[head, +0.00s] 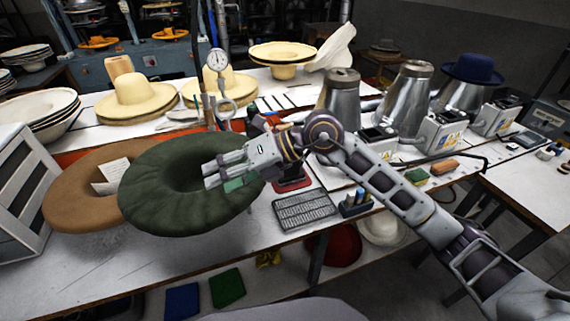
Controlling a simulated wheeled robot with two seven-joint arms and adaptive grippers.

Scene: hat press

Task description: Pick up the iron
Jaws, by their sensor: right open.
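My right gripper (214,173) reaches in from the right, its open fingers pointing left over the dark green hat (160,195). The fingers look empty. I cannot tell whether they touch the hat. A red object (291,185) with a dark upper part sits on the table just below and to the right of my right wrist, partly hidden by my arm; it may be the iron, but I cannot tell for sure. A dark slotted metal plate (305,211) lies in front of it. My left gripper is not in view.
Straw hats (134,93) stand behind. Metal cones (341,93) with control boxes stand at the back right. A small holder (355,202) is beside the plate. The table's front left (110,260) is bare.

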